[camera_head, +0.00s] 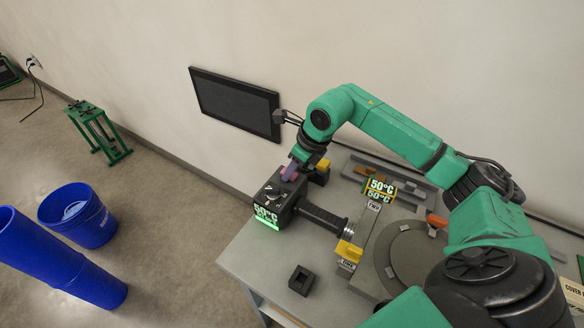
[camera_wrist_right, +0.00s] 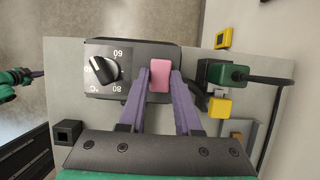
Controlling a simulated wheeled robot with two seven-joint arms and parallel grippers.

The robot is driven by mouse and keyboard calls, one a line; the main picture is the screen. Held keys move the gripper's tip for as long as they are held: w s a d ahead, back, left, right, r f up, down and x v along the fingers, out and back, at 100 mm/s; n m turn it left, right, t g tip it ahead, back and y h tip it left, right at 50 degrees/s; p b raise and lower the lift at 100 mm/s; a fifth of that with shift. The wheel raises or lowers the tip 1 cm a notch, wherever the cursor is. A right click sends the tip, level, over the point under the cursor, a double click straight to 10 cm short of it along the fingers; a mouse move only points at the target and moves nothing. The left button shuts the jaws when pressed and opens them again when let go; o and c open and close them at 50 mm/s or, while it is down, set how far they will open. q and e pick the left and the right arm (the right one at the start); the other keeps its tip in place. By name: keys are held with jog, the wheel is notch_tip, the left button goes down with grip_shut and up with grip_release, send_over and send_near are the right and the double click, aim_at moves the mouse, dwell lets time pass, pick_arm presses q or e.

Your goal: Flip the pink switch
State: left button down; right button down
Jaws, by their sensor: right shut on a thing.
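The pink switch (camera_wrist_right: 159,75) is on the top of a dark control box, beside a black dial (camera_wrist_right: 104,70) with temperature marks. My right gripper (camera_wrist_right: 160,72) is shut on the pink switch, with one purple finger on each side of it. In the head view, my right gripper (camera_head: 290,170) reaches down onto the box (camera_head: 270,193) and largely hides the switch.
A small black square holder (camera_head: 301,280) stands on the grey table (camera_head: 250,262). A wall screen (camera_head: 235,103) hangs behind.

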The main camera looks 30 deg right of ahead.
jog(key=p, duration=0.1)
jog(key=r+g+p, duration=0.1)
jog(key=shift+w+a+r+h+p, duration=0.1)
jog(key=shift+w+a+h+p, duration=0.15)
jog(key=shift+h+p, duration=0.15)
jog(key=shift+w+g+p, duration=0.15)
jog(key=shift+g+p, duration=0.15)
jog(key=shift+g, duration=0.3)
jog(key=shift+w+f+g+h, duration=0.1)
jog(key=shift+f+g+h, duration=0.3)
jog(key=shift+g+h, duration=0.1)
jog(key=c, duration=0.6)
grip_release()
